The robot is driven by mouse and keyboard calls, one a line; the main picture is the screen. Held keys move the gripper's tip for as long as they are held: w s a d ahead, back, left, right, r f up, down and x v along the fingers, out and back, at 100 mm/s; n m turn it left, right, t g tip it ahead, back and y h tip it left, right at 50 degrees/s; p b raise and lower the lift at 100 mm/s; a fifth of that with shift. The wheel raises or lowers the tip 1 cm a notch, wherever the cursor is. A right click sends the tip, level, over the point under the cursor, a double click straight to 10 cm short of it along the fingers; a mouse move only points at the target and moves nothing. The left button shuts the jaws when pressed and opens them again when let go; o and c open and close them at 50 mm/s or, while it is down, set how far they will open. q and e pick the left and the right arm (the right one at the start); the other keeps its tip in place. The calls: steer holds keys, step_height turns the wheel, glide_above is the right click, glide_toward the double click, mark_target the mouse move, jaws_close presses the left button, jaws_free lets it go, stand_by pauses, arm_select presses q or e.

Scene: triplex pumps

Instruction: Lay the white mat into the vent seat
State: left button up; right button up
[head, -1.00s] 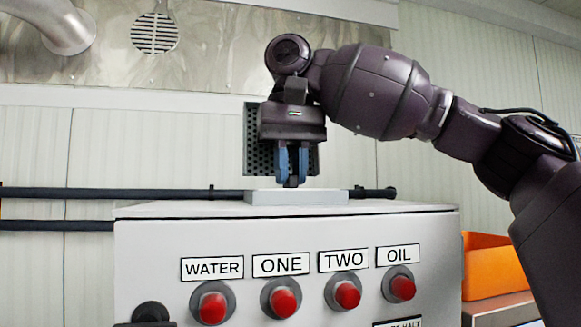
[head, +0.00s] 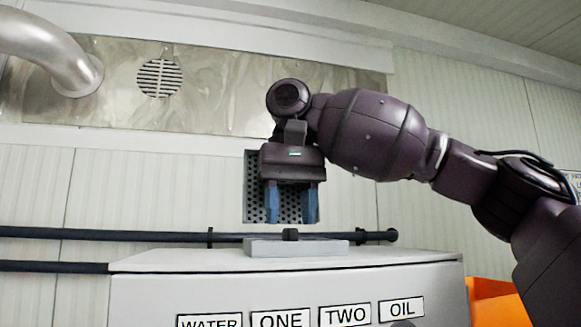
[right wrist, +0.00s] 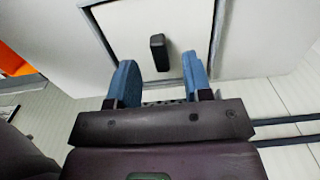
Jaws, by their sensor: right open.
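A pale slab (head: 320,249) lies flat on top of the grey cabinet, with a small black grip block (head: 291,234) standing at its middle. In the right wrist view the white square surface (right wrist: 190,25) carries the same black block (right wrist: 158,52). I take this white surface to be the mat; I cannot tell where it ends and the vent seat begins, or how deep it sits. My right gripper (head: 292,218) points down above the block, its blue fingers open on either side and clear of it, with nothing between them. My left gripper is out of view.
The cabinet (head: 150,290) front has labels WATER, ONE, TWO and OIL. Dark pipes (head: 120,235) run along the wall behind. A perforated dark panel (head: 252,200) is behind the gripper. An orange bin (head: 492,300) stands at the right.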

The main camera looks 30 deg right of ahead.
step_height(320, 180, up, 6)
steer(key=shift+s+r+p, duration=0.1)
steer(key=shift+r+p, duration=0.15)
steer(key=shift+p, duration=0.7)
steer(key=shift+r, duration=1.3)
